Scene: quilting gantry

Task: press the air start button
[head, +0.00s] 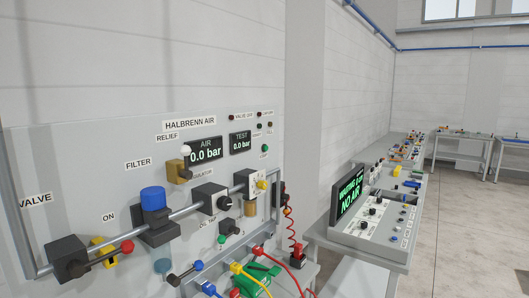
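A grey wall panel (95,150) labelled HALBRENN AIR fills the left side. Its AIR display (204,150) and TEST display (240,142) both read 0.0 bar. A small green button (265,148) sits right of the TEST display, with a tiny label I cannot read. Another small green knob or button (222,239) sits low on the panel, below the pipe. I cannot tell which of these is the air start button. My gripper is not in view.
A pipe (183,213) with a blue-topped filter (153,198), a black regulator (210,198) and a red-tipped valve lever (127,247) stands out from the panel. Coloured hoses (250,278) lie below. A console screen (349,195) reading NO AIR is at right; floor (455,240) beyond is clear.

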